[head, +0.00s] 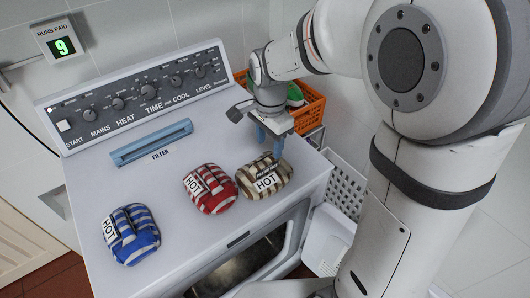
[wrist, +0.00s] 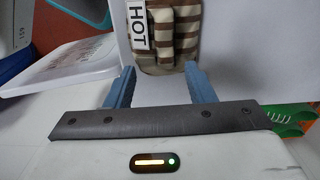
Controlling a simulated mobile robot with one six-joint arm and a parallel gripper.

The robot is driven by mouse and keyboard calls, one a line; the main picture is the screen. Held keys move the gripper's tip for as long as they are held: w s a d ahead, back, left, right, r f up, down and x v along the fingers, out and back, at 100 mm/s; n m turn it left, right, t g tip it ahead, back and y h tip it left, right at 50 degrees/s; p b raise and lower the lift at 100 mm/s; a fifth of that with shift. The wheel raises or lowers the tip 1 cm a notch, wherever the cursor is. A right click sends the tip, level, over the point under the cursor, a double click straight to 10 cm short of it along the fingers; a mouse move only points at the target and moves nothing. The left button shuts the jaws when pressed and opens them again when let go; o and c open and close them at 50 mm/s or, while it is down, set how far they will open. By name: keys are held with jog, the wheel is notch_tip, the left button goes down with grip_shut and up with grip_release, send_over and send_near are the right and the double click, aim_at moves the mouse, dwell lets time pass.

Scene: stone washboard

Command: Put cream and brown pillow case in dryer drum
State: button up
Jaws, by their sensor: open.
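The cream and brown striped pillow case (head: 265,182), a folded bundle with a HOT tag, lies on the dryer top near its right front edge. In the wrist view the pillow case (wrist: 182,42) is ahead of the blue fingertips, roughly in line with the gap between them. My gripper (head: 268,145) is open and points down just behind and above the pillow case; in the wrist view the gripper (wrist: 158,78) has nothing between its fingers. Whether a finger touches the cloth is unclear. The dryer drum (head: 240,268) shows partly through the front opening below the top.
A red striped bundle (head: 209,189) lies close to the pillow case's left. A blue striped bundle (head: 131,234) is farther left. The blue filter (head: 151,142) and control panel (head: 140,95) are behind. An orange crate (head: 308,108) and white basket (head: 344,186) stand right.

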aim_at(264, 161)
jog(key=shift+w+a+f, duration=0.15)
jog(key=shift+a, duration=0.1)
jog(key=shift+f, duration=0.3)
jog(key=f, duration=0.2)
jog(key=f+p, duration=0.1)
jog(key=f, duration=0.4)
jog(key=shift+a+f+p, duration=0.1)
jog(key=shift+a+p, duration=0.25)
grip_shut()
